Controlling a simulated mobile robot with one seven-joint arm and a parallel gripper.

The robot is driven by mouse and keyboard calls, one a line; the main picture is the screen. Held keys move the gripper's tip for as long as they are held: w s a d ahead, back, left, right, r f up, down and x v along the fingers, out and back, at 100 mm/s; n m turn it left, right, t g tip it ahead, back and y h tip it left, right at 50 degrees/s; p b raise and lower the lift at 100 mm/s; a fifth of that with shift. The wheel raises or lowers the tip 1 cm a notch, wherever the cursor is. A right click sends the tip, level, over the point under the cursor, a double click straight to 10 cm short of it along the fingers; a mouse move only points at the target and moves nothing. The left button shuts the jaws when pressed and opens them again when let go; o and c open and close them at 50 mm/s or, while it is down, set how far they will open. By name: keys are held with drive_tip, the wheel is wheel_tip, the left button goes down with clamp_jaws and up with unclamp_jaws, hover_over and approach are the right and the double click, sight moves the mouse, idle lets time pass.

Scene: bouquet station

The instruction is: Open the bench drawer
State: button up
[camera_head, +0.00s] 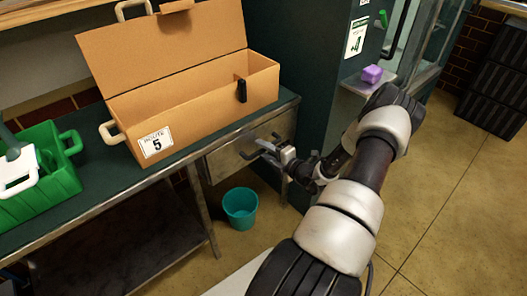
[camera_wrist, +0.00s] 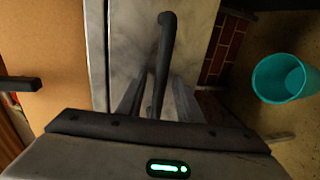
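The bench drawer (camera_head: 228,158) is a grey metal front under the right end of the bench top, and it looks flush with the bench frame. Its dark bar handle (camera_wrist: 166,45) stands out from the front (camera_wrist: 205,25) in the wrist view. My gripper (camera_head: 272,151) is at the handle. In the wrist view my gripper (camera_wrist: 158,92) has its two fingers apart, one on each side of the handle bar, with small gaps visible. The handle's lower end is partly hidden between the fingers.
A teal bucket (camera_head: 240,207) stands on the floor below the drawer. An open cardboard box (camera_head: 207,107) and a green caddy (camera_head: 42,190) stand on the bench top (camera_head: 95,205). A dark green cabinet (camera_head: 312,75) with a purple block (camera_head: 371,74) on its ledge is close by.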

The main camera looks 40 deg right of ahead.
drive_tip(key=shift+w, duration=0.15)
clamp_jaws()
drive_tip(key=shift+s, duration=0.2)
drive_tip(key=f+p+v, duration=0.1)
drive_tip(key=f+v, duration=0.1)
drive_tip(key=v, duration=1.1)
drive_tip(key=s+f+p+v, duration=0.1)
drive_tip(key=f+p+v, duration=0.1)
drive_tip(key=v, duration=1.2)
drive_tip(key=shift+s+d+f, duration=0.25)
drive_tip(key=shift+s+f, duration=0.1)
drive_tip(key=shift+f, duration=0.35)
unclamp_jaws()
